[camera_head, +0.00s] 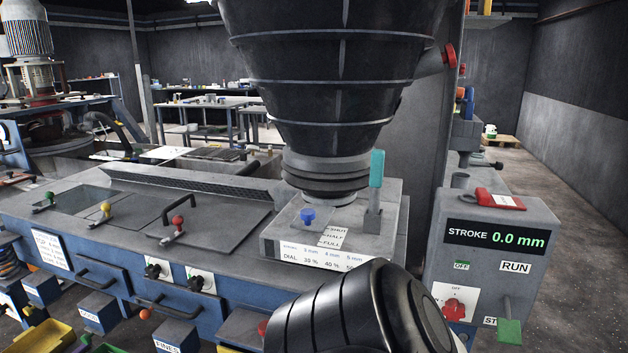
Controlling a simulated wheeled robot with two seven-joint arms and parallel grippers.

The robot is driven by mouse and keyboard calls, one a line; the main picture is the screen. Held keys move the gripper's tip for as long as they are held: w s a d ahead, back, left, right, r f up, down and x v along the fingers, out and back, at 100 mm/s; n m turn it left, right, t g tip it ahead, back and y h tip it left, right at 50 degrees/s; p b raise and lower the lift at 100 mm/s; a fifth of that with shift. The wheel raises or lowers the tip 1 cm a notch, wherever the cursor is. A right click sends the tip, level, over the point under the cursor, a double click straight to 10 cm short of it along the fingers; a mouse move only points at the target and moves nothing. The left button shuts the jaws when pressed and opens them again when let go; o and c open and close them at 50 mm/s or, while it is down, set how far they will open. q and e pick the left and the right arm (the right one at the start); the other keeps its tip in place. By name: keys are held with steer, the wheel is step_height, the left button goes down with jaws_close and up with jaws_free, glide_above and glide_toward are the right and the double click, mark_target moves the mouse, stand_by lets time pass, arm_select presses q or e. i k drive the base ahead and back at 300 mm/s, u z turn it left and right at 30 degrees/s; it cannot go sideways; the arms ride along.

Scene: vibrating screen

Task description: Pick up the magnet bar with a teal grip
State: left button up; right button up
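The magnet bar stands upright on the right part of a grey block (272,236). Its teal grip (377,169) is at the top, and its grey metal lower part (373,221) rests at the block. Neither of my grippers is in view. A black rounded link of my arm fills the bottom middle, below and in front of the block.
The black ribbed hopper (330,75) hangs over the block. A blue knob (308,216) is on the block's left. A control box (495,245) reading STROKE 0.0 mm stands right. Left are a flat screen deck (130,213) with coloured knobs and drawers (95,320) below.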

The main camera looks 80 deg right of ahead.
mark_target(378, 156)
steer(key=k, duration=0.4)
steer(key=z, duration=1.2)
